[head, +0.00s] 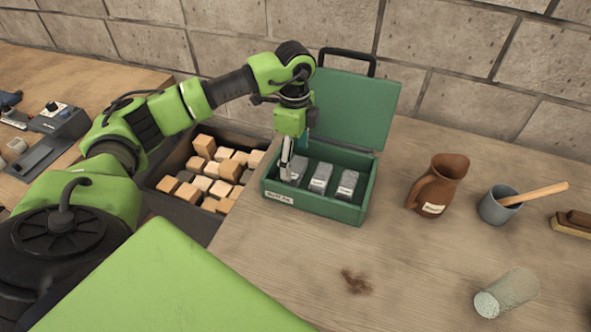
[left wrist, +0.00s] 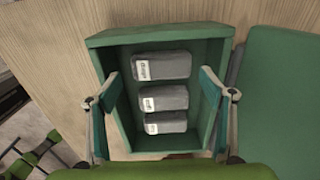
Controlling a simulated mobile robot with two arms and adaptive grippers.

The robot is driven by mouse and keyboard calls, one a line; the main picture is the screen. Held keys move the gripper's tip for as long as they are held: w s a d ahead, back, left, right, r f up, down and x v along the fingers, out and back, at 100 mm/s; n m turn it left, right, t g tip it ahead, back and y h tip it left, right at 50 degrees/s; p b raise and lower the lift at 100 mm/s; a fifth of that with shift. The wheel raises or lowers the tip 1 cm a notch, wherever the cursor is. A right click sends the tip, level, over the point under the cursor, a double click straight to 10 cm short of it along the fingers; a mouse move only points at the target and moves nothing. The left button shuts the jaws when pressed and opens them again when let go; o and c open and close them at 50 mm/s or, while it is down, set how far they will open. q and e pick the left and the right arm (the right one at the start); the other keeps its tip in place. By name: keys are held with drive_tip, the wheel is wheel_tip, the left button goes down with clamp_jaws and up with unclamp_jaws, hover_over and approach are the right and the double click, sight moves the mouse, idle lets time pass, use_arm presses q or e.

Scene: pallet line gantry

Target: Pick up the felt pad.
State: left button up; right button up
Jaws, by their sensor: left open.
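A green box (head: 318,207) with a raised lid (head: 355,105) stands on the wooden table. In it lie three grey blocks side by side: left (head: 296,173), middle (head: 320,177) and right (head: 347,184). Each has a white label; I cannot read which one is the felt pad. The left wrist view shows the same three blocks: upper (left wrist: 162,66), middle (left wrist: 165,98) and lower (left wrist: 166,122). My left gripper (head: 288,165) is open over the left end of the box. In the left wrist view its fingers (left wrist: 160,100) stand wide apart, with nothing held. My right gripper is not seen.
A crate (head: 176,205) of wooden blocks stands left of the box. To the right are a brown jug (head: 438,185), a grey mug (head: 498,205) with a wooden stick, a brush (head: 575,222) and a lying grey-green cylinder (head: 507,293). The table's front middle is clear except for a stain.

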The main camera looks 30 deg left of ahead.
sight(296, 168)
use_arm(q)
wheel_tip(296, 168, down, 4)
drive_tip(key=shift+w+f+p, duration=0.1)
drive_tip(key=shift+f+p, duration=0.15)
drive_tip(key=shift+p, duration=0.75)
drive_tip(key=shift+f, duration=0.25)
drive_tip(key=c, duration=0.7)
drive_tip(key=shift+r, duration=0.15)
